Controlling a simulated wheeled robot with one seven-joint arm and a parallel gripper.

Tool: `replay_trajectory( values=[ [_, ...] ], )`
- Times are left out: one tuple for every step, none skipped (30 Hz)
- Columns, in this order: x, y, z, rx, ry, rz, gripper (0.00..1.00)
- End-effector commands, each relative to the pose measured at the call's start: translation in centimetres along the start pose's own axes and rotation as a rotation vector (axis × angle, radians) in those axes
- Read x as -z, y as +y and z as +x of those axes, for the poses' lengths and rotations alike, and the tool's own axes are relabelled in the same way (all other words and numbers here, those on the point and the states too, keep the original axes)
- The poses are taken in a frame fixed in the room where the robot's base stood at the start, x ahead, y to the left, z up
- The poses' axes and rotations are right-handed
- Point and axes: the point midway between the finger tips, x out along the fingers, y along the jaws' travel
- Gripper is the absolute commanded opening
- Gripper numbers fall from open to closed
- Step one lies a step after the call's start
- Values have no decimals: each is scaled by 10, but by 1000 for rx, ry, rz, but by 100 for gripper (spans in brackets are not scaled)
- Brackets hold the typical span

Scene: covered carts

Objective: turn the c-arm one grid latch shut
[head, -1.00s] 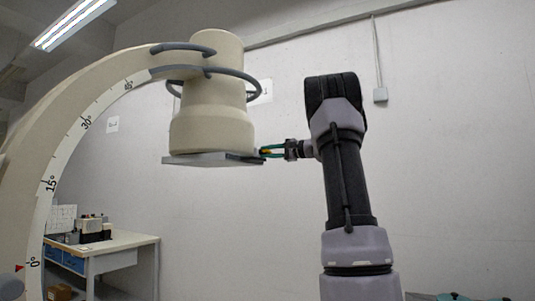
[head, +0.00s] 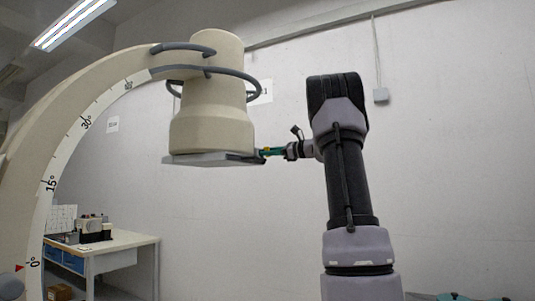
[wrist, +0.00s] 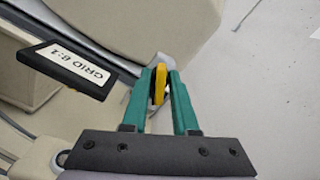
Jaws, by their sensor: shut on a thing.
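The c-arm's cream head (head: 212,115) carries a flat grey grid holder (head: 205,160) on its underside. The yellow latch (wrist: 159,86) sits at the holder's edge. My gripper (head: 266,153) reaches it from the right. In the wrist view my gripper's two green fingers (wrist: 160,88) are shut on the yellow latch, one on each side. The grid's black handle (wrist: 70,70), with a label reading GRID 8:1, sticks out to the left of the fingers. The latch is too small in the head view to tell its angle.
The curved c-arm (head: 60,135) with its degree scale fills the left. Grey hoop rails (head: 225,72) circle the head. A desk (head: 105,245) with equipment stands at the lower left.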

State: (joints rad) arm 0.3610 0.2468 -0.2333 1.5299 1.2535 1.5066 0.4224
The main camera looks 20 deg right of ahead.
Motion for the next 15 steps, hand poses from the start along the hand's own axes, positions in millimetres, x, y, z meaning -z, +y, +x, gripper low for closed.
replay_trajectory(
  values=[
    [2, 0, 0, -1, 3, 43, 0],
    [2, 0, 0, -1, 3, 71, 0],
    [2, 0, 0, -1, 3, 107, 0],
    [2, 0, 0, -1, 3, 134, 0],
    [2, 0, 0, -1, 3, 161, 0],
    [2, 0, 0, -1, 3, 195, 0],
    [2, 0, 0, -1, 3, 219, 0],
    [2, 0, 0, -1, 3, 243, 0],
    [2, 0, 0, -1, 3, 273, 0],
    [2, 0, 0, -1, 3, 295, 0],
    [2, 0, 0, -1, 3, 317, 0],
    [2, 0, 0, -1, 3, 343, 0],
    [2, 0, 0, 0, 3, 361, 0],
    [2, 0, 0, 0, 3, 379, 0],
    [2, 0, 0, 0, 3, 400, 0]
  ],
)
